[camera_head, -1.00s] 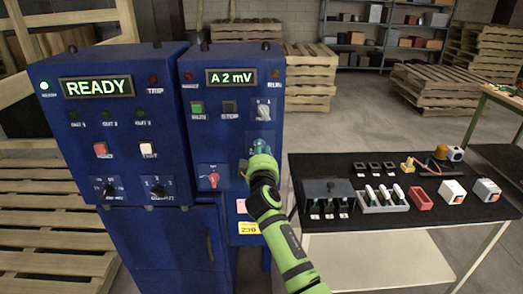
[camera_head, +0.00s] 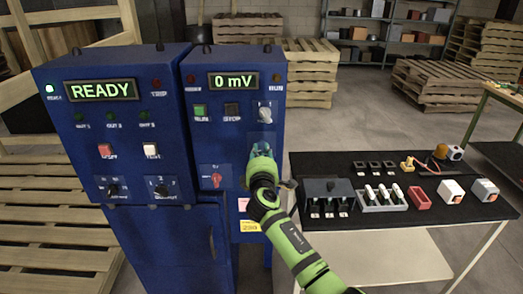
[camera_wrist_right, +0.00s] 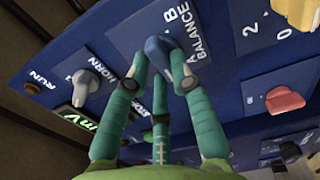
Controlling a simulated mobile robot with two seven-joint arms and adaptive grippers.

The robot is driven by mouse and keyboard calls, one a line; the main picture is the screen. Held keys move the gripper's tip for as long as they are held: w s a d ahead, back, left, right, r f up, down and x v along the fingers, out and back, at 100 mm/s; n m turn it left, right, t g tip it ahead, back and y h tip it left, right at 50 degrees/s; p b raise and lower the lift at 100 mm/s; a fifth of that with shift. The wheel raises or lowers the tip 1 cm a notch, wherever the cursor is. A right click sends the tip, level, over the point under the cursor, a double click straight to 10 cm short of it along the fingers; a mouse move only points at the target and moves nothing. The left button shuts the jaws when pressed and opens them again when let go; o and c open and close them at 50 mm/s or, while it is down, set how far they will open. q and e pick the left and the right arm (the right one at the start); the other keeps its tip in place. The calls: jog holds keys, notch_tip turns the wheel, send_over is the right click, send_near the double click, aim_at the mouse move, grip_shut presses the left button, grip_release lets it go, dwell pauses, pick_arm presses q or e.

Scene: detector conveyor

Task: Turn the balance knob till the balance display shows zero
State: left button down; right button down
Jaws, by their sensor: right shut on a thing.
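The balance display (camera_head: 234,81) at the top of the right blue cabinet reads "0 mV". My right gripper (camera_head: 262,150) reaches up to the front of that cabinet, below the grey selector knob. In the right wrist view, its teal fingers (camera_wrist_right: 160,60) are shut around the blue balance knob (camera_wrist_right: 157,44), beside the "BALANCE" label (camera_wrist_right: 201,38). In the head view the gripper covers most of the knob. My left gripper is not in view.
The left cabinet's display (camera_head: 100,90) reads "READY". The red switch (camera_head: 216,181) and the grey selector knob (camera_head: 265,111) are close to my right gripper. A black-topped table (camera_head: 335,229) with small parts stands to the right.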

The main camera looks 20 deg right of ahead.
jog(key=shift+n, duration=0.6)
jog(key=c, duration=1.1)
grip_release()
jog(key=shift+o, duration=0.2)
jog(key=shift+s+a, duration=0.15)
jog(key=shift+s, duration=0.2)
jog(key=v, duration=1.1)
